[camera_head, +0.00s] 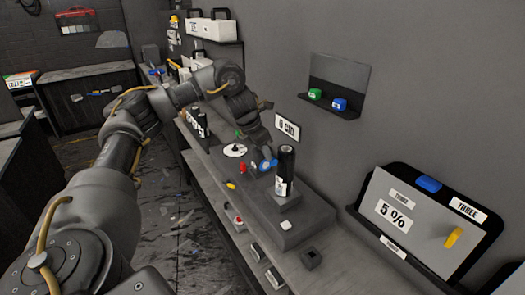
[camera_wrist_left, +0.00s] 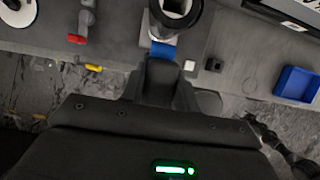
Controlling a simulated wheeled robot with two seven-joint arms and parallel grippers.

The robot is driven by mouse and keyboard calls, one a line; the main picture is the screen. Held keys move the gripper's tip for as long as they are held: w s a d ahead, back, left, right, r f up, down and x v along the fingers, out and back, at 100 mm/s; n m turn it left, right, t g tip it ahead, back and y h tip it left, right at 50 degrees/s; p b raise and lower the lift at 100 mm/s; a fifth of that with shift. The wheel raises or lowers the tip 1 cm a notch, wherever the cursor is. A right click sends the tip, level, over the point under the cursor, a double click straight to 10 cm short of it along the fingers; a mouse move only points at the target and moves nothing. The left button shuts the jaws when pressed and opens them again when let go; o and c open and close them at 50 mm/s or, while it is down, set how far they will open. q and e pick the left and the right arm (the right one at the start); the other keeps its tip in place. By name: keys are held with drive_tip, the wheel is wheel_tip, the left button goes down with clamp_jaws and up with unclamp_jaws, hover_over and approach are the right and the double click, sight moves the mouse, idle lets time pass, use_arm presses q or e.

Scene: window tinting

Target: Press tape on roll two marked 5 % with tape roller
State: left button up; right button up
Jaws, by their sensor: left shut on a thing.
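A dark upright roll (camera_head: 286,165) with a white label stands on the grey bench block; its marking is too small to read. In the left wrist view the roll (camera_wrist_left: 176,14) is at the top, seen partly from its end. My left gripper (camera_head: 266,155) is close beside the roll, on its left. It is shut on a small blue thing (camera_head: 268,165), probably the tape roller, mostly hidden by the fingers. The blue thing (camera_wrist_left: 162,54) lies between the gripper and the roll; whether it touches the roll I cannot tell. My right gripper is not in view.
A white disc (camera_head: 234,150) and a red-handled tool (camera_wrist_left: 84,22) lie left of the roll. A white cube (camera_head: 286,225) is in front. A panel marked 5 % and THREE (camera_head: 385,205) stands at right. A wall shelf (camera_head: 331,106) holds green and blue rolls.

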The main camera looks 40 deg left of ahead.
use_arm(q)
drive_tip(key=shift+w+d+r+p, duration=0.1)
drive_tip(key=shift+w+d+p, duration=0.15)
drive_tip(key=shift+w, duration=0.45)
drive_tip(key=shift+w+d+f+p, duration=0.1)
drive_tip(key=shift+w+d+p, duration=0.15)
drive_tip(key=shift+w, duration=0.4)
drive_tip(key=shift+w+d+r+p, duration=0.15)
drive_tip(key=shift+w+p, duration=0.15)
drive_tip(key=shift+w, duration=0.4)
idle(1.1)
drive_tip(key=shift+s+a, duration=0.3)
drive_tip(key=shift+s, duration=0.65)
drive_tip(key=shift+s+a, duration=0.3)
drive_tip(key=shift+s, duration=0.65)
drive_tip(key=shift+s+a, duration=0.3)
drive_tip(key=shift+s, duration=0.65)
